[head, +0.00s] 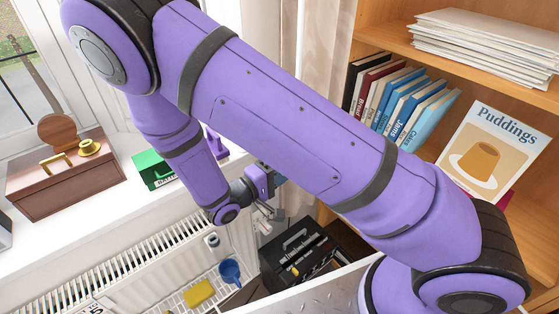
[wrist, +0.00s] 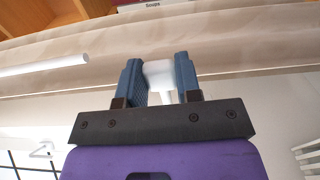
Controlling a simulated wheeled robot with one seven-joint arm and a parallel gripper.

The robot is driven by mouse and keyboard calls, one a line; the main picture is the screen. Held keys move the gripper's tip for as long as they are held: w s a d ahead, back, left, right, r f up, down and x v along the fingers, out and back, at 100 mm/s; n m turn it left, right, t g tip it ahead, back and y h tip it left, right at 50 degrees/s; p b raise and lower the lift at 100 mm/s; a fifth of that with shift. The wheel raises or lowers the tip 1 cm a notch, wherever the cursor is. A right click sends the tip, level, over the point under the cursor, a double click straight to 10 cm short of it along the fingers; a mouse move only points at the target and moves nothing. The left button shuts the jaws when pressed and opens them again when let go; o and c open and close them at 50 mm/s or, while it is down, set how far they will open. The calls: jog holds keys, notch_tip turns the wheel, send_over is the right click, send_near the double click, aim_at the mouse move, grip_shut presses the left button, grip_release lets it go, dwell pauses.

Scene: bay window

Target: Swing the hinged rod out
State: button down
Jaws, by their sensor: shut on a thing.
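My gripper (wrist: 160,72) is shut on a white piece of the hinged rod (wrist: 158,76), between its two blue-grey fingers in the wrist view. A narrow white stem shows below this piece. A separate length of white rod (wrist: 45,65) runs in from the left edge and ends short of the fingers; I cannot tell how the two connect. In the head view my gripper (head: 266,214) is small, beyond my arm, beside the window sill and above the radiator's right end. The hinge is not clearly visible.
A pale curtain (wrist: 240,55) hangs close behind the fingers. The sill holds a brown box (head: 65,180) and a green box (head: 152,169). A wooden bookcase (head: 385,38) stands right.

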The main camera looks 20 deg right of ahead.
jog(key=shift+f+m, duration=0.3)
jog(key=shift+f, duration=0.25)
jog(key=c, duration=0.8)
grip_release()
jog(key=shift+a, duration=0.1)
jog(key=v, duration=1)
jog(key=shift+s+a, duration=0.15)
jog(key=shift+a, duration=0.15)
